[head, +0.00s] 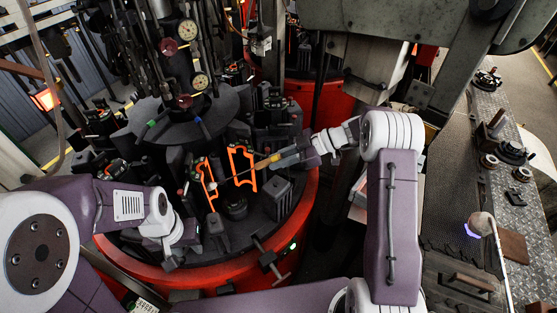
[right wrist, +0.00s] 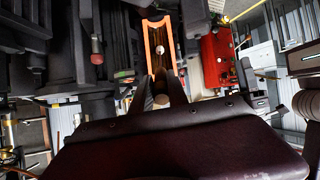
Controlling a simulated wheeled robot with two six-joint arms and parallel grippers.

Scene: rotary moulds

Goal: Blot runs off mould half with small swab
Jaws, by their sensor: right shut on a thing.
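Two upright mould halves with glowing orange edges stand open on the round dark table, a left one (head: 205,184) and a right one (head: 242,167). My right gripper (head: 284,159) is shut on the small swab (head: 264,164) by its tan handle. The swab's thin stem points left across the right half toward the left one. In the right wrist view, the pale swab head (right wrist: 160,49) shows against the channel of an orange-edged mould half (right wrist: 158,33); contact cannot be told. My left gripper (head: 170,258) is low over the table's left front, its jaws unclear.
The turntable has a red rim (head: 220,272) and carries several dark mould blocks close around the halves. A dark disc with gauges (head: 200,80) and hoses stands behind. A metal bench (head: 505,150) with tools and a small lamp (head: 480,224) is at the right.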

